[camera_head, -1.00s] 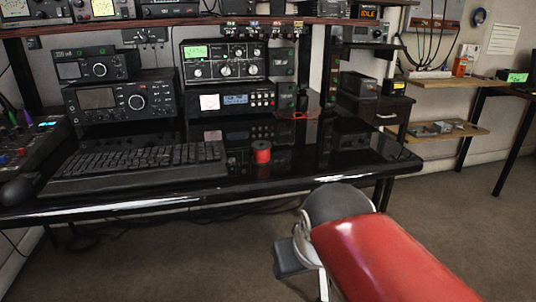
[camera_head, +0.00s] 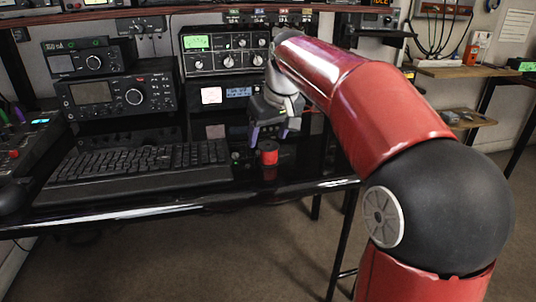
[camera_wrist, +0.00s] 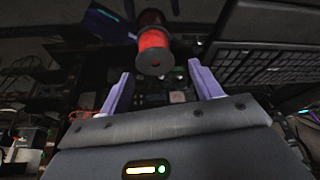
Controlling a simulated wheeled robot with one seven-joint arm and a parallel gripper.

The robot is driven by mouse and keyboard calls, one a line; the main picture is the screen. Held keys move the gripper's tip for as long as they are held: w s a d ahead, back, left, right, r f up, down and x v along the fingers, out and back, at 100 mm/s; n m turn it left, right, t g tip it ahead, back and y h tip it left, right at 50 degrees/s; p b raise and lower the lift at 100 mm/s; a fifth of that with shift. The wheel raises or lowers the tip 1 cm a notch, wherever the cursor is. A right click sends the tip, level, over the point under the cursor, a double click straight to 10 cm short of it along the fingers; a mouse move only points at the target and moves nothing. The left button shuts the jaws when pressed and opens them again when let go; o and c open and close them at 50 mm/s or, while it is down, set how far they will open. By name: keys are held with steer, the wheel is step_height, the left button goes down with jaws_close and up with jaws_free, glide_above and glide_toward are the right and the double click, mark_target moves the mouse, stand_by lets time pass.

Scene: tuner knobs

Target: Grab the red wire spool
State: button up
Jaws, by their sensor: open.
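The red wire spool (camera_head: 268,152) stands upright on the glossy black desk (camera_head: 215,197), to the right of the keyboard. In the wrist view the red spool (camera_wrist: 154,50) shows above and between the tips of the purple fingers, its dark flange facing the camera. The spool appears apart from both fingers. My red arm reaches in from the right.
A black keyboard (camera_head: 140,168) lies left of the spool; it also shows at right in the wrist view (camera_wrist: 268,55). Radio units (camera_head: 228,50) stand behind. A mixer (camera_head: 28,140) and mouse (camera_head: 14,197) sit at far left. Wooden shelves (camera_head: 465,72) are at right.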

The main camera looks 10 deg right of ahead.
mark_target(268, 144)
steer(key=x, duration=0.4)
steer(key=shift+s+d+f, duration=0.1)
steer(key=shift+d+f, duration=0.05)
steer(key=shift+d, duration=0.15)
steer(key=c, duration=0.9)
steer(key=shift+c, duration=0.2)
